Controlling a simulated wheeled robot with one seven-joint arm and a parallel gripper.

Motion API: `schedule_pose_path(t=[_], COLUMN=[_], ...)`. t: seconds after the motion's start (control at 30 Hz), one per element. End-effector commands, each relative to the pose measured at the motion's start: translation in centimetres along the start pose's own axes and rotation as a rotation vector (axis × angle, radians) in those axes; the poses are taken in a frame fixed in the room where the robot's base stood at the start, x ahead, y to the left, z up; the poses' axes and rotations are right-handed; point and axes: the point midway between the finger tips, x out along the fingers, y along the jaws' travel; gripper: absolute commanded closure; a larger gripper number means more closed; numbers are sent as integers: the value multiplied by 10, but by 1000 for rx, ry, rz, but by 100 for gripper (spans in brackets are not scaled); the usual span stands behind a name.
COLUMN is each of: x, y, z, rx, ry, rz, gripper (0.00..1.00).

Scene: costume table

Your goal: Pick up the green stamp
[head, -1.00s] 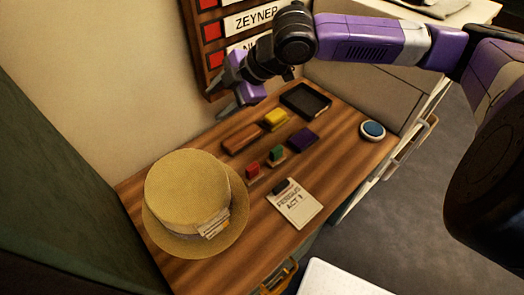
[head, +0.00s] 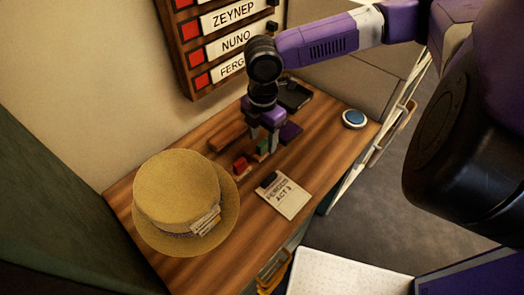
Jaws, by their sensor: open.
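The green stamp (head: 262,147) stands on the wooden table, just right of the red stamp (head: 240,164). My gripper (head: 264,144) is open and points down over the green stamp, with one finger toward its left and one toward its right. From this view I cannot tell whether the fingers touch it. Part of the stamp is hidden by the fingers.
A straw hat (head: 180,192) stands on the left of the table (head: 322,152). A brown block (head: 228,135) lies left of my gripper.

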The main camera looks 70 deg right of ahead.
Motion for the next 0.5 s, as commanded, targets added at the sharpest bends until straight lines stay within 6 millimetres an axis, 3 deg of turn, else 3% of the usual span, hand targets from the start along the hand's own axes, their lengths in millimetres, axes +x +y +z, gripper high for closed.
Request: schedule_pose_path(t=[0.2, 0.5], x=[31, 40], y=[2, 2], z=[0, 0], rx=[0, 1], ry=[1, 0], rz=[-1, 1], gripper=[47, 47])
